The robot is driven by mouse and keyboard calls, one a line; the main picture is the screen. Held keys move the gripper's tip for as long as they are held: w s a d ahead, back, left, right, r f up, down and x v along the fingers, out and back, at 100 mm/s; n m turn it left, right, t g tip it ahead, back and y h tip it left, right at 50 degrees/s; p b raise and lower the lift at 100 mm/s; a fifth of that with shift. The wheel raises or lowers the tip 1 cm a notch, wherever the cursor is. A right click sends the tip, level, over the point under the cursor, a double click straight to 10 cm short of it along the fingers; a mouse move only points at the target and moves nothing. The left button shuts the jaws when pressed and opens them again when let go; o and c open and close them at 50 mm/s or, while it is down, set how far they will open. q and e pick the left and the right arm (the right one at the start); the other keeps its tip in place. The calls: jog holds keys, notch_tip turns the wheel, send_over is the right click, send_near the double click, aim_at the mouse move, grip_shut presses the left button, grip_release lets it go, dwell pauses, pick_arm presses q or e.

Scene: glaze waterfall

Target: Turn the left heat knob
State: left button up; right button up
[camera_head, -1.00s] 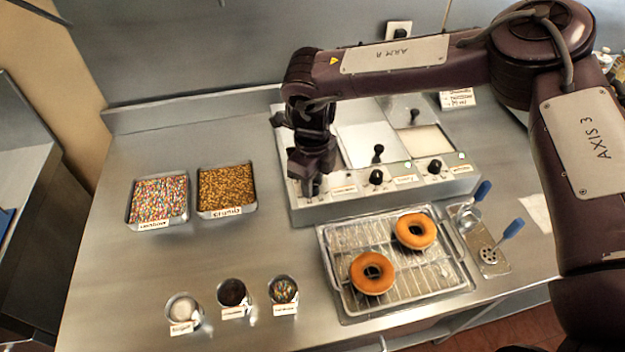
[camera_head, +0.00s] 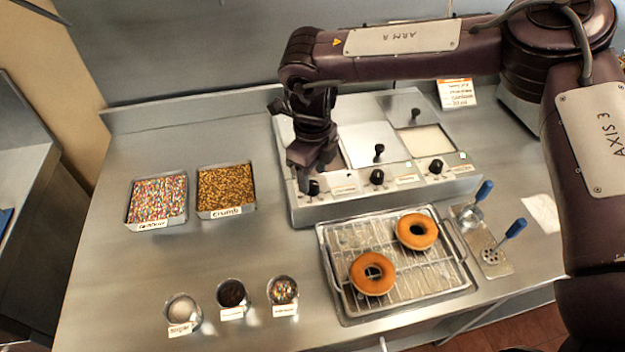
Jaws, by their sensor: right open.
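The left heat knob (camera_head: 313,188) is a small black knob on the front panel of the steel glaze unit (camera_head: 330,208), at its left end. My right gripper (camera_head: 309,176) points down just above and behind this knob, with its jaws open and nothing seen in them. It partly covers the knob, and I cannot tell whether it touches it. The middle knob (camera_head: 376,177) and the right knob (camera_head: 435,166) are clear of the gripper. My left gripper is not in view.
A wire rack tray (camera_head: 345,301) with two ring donuts (camera_head: 372,285) stands in front of the unit. Sprinkle (camera_head: 157,200) and crumb (camera_head: 226,188) trays stand left, and small topping cups (camera_head: 232,292) in front. Blue-handled tools (camera_head: 510,231) lie right. The counter between is bare.

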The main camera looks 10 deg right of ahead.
aim_at(313, 183)
notch_tip(313, 183, up, 5)
jog(key=shift+r+b, duration=0.1)
jog(key=shift+b, duration=0.4)
